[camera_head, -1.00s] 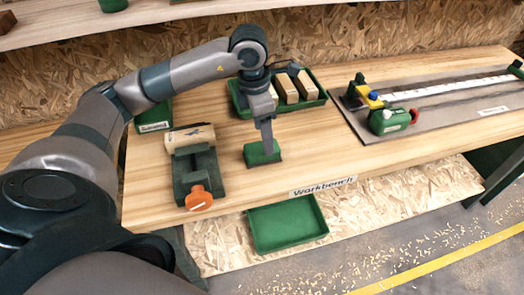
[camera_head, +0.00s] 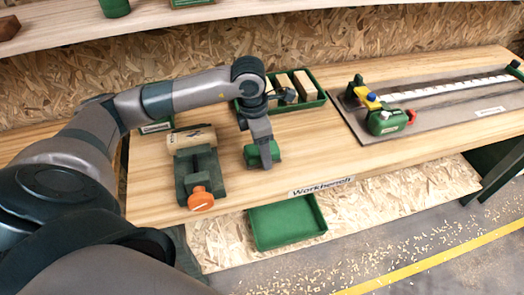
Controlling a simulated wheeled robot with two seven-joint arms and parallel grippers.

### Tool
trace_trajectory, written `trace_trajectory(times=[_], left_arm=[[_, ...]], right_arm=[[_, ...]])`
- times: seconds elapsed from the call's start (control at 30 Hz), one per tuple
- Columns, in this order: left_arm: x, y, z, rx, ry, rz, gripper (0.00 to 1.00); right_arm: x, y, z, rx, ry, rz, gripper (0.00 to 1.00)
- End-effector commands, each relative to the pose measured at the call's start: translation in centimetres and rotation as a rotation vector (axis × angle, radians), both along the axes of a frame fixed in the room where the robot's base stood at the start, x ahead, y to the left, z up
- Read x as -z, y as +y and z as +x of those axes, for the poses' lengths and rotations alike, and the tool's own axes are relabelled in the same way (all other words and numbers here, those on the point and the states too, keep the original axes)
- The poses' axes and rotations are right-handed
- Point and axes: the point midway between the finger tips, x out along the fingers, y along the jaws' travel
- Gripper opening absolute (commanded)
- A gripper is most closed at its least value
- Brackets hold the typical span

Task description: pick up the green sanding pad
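The green sanding pad (camera_head: 252,157) is a small green block near the front of the workbench, right of the vise. My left gripper (camera_head: 265,160) points down at the pad, with a grey finger in front of its near side. The finger hides the middle of the pad, and green shows on both sides of it. The far finger is hidden, so I cannot tell whether the gripper is closed on the pad. The pad appears to be at bench height. My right gripper is out of view.
A dark green vise (camera_head: 200,172) with an orange knob and a wooden block stands left of the pad. Behind is a green tray (camera_head: 318,101) with wooden blocks. A board (camera_head: 440,114) with a green tool lies right. A green bin (camera_head: 287,224) sits below the bench edge.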

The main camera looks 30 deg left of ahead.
Motion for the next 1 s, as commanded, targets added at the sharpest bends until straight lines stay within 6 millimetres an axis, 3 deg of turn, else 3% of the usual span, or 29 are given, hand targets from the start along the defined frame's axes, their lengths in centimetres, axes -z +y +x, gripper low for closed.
trace_trajectory(times=[0.37,0.4,0.57,0.67,0.7,0.8,0.87,1.0], left_arm=[[-0.02,-0.02,0.01,0.0,0.0,0.0,0.64],[-0.02,-0.02,0.01,0.0,0.0,0.0,0.62],[-0.02,-0.01,0.01,0.0,0.0,0.0,0.24],[-0.04,-0.02,0.02,0.0,0.0,0.0,0.24],[-0.04,-0.02,0.02,0.0,0.0,0.0,0.18],[-0.03,-0.01,0.01,0.0,0.0,0.0,0.18],[-0.05,-0.02,0.02,0.0,0.0,0.0,0.11],[-0.36,0.0,0.06,0.0,-0.001,0.0,0.11]], right_arm=[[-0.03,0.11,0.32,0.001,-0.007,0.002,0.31],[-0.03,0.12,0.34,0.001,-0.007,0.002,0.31],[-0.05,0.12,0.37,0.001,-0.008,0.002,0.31],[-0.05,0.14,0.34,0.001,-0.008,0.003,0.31],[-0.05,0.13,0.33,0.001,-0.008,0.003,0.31],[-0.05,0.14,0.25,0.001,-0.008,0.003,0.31],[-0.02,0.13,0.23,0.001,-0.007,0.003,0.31],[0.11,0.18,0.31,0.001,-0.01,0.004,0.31]])
